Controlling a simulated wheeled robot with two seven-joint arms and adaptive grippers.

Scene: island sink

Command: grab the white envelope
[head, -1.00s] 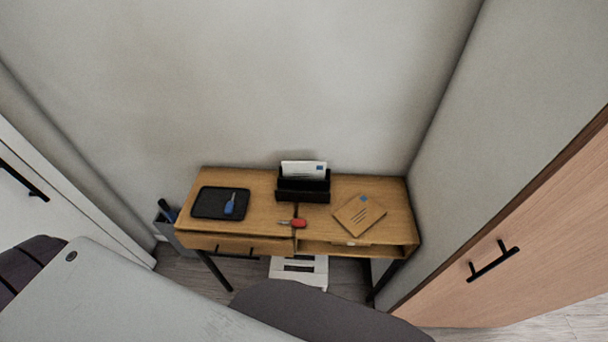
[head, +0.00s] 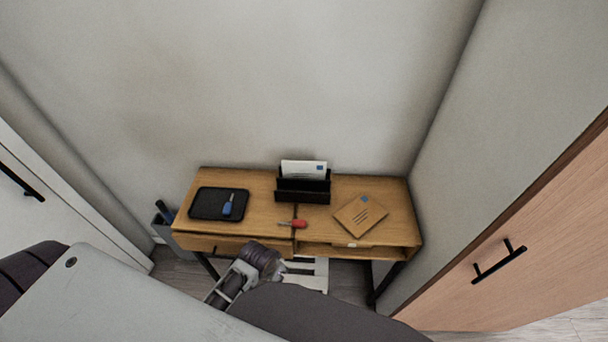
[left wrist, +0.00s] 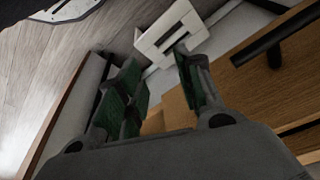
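The white envelope (head: 303,168) stands upright in a black letter holder (head: 303,189) at the back middle of the wooden desk. A small blue mark shows at its right end, and its lower part is hidden by the holder. My left gripper shows in the left wrist view (left wrist: 160,85) with its two fingers apart and nothing between them. In the head view my left wrist is low in front of the desk, well below and short of the envelope; its fingertips cannot be made out there. My right gripper is in neither view.
The desk (head: 257,205) also bears a black tray (head: 205,203) with a blue-tagged key (head: 228,205), a red-handled item (head: 298,223) and a brown envelope (head: 360,215). A bin (head: 163,227) stands left; a wooden cabinet door (head: 520,230) is right.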

